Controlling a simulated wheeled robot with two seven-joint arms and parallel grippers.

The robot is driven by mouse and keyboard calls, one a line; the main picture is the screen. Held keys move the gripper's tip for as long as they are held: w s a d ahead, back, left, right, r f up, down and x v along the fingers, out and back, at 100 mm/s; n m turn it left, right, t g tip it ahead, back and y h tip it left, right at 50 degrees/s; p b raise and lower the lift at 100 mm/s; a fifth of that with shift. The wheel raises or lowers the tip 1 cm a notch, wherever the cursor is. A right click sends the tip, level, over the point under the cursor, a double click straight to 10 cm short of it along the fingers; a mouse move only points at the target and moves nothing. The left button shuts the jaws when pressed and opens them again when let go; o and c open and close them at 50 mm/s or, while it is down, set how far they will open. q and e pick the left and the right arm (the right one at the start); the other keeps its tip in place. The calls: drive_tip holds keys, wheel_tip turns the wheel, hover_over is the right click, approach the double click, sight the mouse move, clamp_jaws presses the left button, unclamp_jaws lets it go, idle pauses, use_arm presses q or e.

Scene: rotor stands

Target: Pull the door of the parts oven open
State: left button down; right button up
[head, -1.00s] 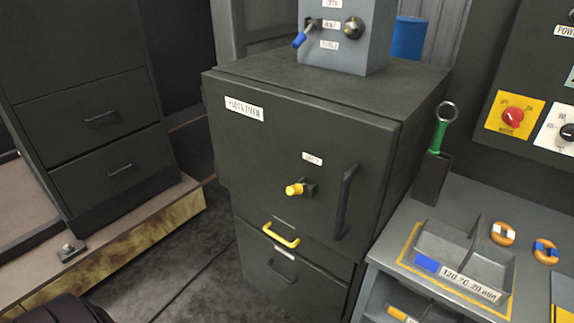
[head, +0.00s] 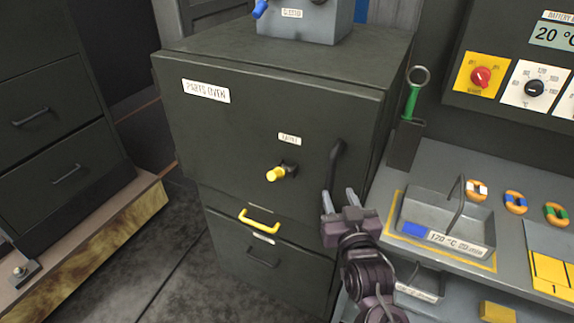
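The parts oven (head: 240,130) is a dark cabinet with a white name label, and its door is shut. A black vertical bar handle (head: 334,165) is on the door's right side. A yellow-tipped latch knob (head: 277,173) sticks out left of the handle, under a small label. My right gripper (head: 339,200) is in front of the handle's lower end with its two fingers apart and pointing up at it. I cannot tell whether the fingers touch the handle or are around it. My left gripper is not in the head view.
A yellow drawer handle (head: 259,220) is below the door. A bench with a grey tray (head: 450,222), several coloured rings and a control panel (head: 530,75) stands at the right, close to my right arm. A grey box (head: 305,22) is on the oven. Floor at lower left is clear.

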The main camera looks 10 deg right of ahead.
sight(333, 172)
drive_tip(key=w, duration=0.2)
drive_tip(key=w+r+p, duration=0.1)
drive_tip(key=w, duration=0.1)
drive_tip(key=w+r+p, duration=0.1)
drive_tip(key=w, duration=0.1)
drive_tip(key=shift+w+a+r, duration=0.15)
drive_tip(key=shift+w+r, duration=0.05)
drive_tip(key=shift+w, duration=0.6)
drive_tip(key=shift+f, duration=0.1)
clamp_jaws()
